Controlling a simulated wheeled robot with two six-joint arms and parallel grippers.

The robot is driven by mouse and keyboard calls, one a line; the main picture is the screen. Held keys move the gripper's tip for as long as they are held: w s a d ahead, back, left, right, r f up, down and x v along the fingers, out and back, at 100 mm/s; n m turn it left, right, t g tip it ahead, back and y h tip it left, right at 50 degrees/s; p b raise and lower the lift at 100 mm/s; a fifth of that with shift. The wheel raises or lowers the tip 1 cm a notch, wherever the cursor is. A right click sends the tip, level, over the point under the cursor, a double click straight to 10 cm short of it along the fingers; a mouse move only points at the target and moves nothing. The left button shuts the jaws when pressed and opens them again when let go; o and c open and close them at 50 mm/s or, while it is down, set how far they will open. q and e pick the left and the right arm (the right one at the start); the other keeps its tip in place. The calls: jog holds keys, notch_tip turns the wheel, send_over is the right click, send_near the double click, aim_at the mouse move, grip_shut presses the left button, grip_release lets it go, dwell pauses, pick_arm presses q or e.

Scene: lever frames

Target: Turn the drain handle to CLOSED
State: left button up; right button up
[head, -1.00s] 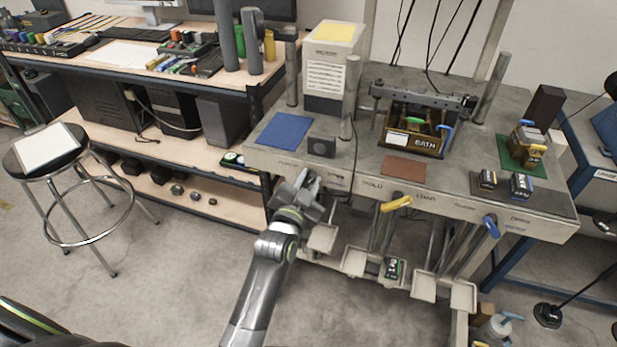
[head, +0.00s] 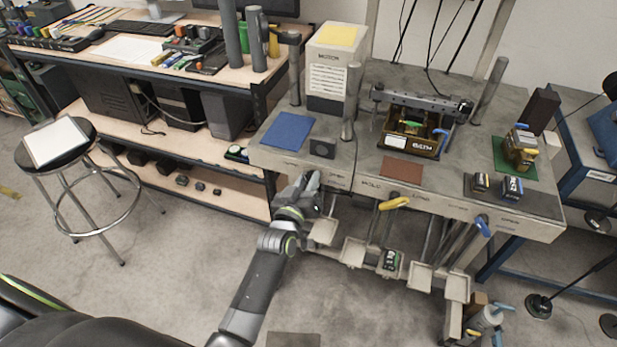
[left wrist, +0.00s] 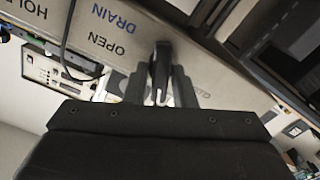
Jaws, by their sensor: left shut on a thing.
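My left gripper (head: 311,181) is at the front edge of the grey bench, below the blue mat. In the left wrist view its fingers (left wrist: 160,78) are shut on a dark handle (left wrist: 162,55) at the bench's front face. The blue word DRAIN (left wrist: 119,18) and the black word OPEN (left wrist: 112,47) are printed to one side of this handle. Lettering on the other side is mostly hidden by the gripper and cannot be read. In the head view the gripper hides the handle. My right gripper is not in view.
A yellow handle (head: 395,203) and a blue handle (head: 484,226) stick out farther right along the bench front. Small trays (head: 352,252) hang below the edge. A stool (head: 55,150) stands at the left. The floor between stool and bench is clear.

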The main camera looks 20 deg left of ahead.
pick_arm(q)
jog(key=shift+a+r+n, duration=0.1)
jog(key=shift+n, duration=1.8)
jog(key=shift+w, duration=0.1)
jog(key=o, duration=0.8)
jog(key=shift+f, duration=0.2)
